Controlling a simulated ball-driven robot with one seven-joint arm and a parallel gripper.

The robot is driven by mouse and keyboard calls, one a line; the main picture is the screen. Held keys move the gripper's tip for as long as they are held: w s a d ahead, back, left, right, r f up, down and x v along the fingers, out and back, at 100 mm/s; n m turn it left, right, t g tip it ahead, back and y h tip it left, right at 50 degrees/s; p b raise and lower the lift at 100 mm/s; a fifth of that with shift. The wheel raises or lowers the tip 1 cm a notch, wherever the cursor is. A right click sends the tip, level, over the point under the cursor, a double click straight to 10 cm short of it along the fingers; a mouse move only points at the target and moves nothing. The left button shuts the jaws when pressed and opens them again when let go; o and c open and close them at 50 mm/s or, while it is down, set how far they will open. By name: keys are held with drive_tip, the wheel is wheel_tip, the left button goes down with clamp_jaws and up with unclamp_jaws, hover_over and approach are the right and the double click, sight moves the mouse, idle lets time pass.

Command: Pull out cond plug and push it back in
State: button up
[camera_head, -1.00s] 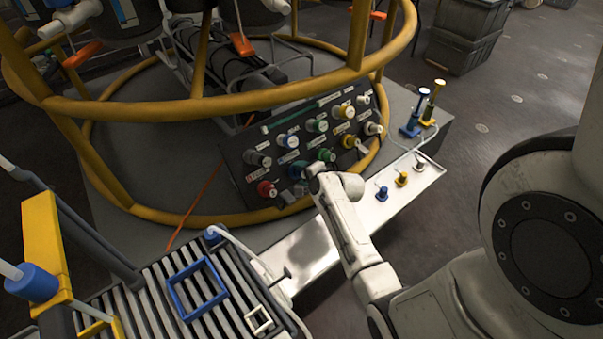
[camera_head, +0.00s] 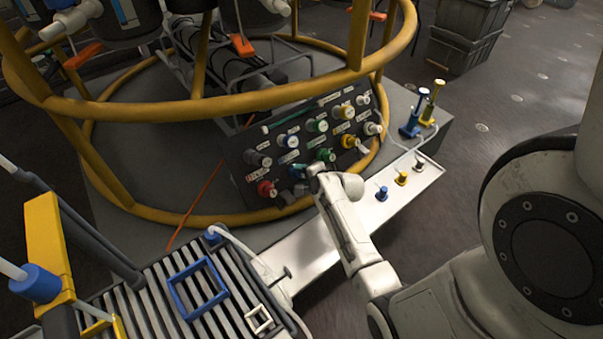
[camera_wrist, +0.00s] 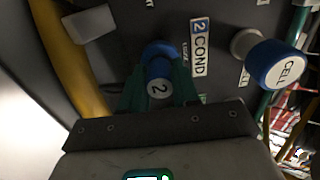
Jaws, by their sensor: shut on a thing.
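The cond plug (camera_wrist: 158,88) is blue with a pale face marked "2" in the wrist view. It stands beside the "2 COND" label (camera_wrist: 199,48) on the dark panel (camera_head: 236,158). My gripper (camera_wrist: 158,92) has its teal fingers shut on either side of the plug. A blue ring (camera_wrist: 160,49) shows just behind the plug; I cannot tell how far the plug sits in its socket. In the head view my gripper (camera_head: 308,172) is at the panel's lower middle and largely hides the plug.
A blue CELL plug (camera_wrist: 277,65) sticks out close to my gripper's right in the wrist view. Red (camera_head: 266,188), green (camera_head: 326,155) and yellow (camera_head: 348,142) plugs crowd the panel. A yellow ring frame (camera_head: 200,105) arches above. A pale tray (camera_head: 395,208) lies below.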

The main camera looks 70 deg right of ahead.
clamp_jaws()
drive_tip(key=shift+s+a+r+p, duration=0.25)
drive_tip(key=shift+s+r+p, duration=0.15)
drive_tip(key=shift+p, duration=0.15)
drive_tip(key=shift+p+v, duration=2)
drive_tip(key=shift+v, duration=0.4)
drive_tip(key=shift+d+f, duration=0.1)
drive_tip(key=shift+x, duration=2.25)
drive_tip(key=shift+w+d+f, duration=0.15)
drive_tip(key=shift+w+f, duration=0.15)
drive_tip(key=shift+w, duration=0.15)
idle(0.5)
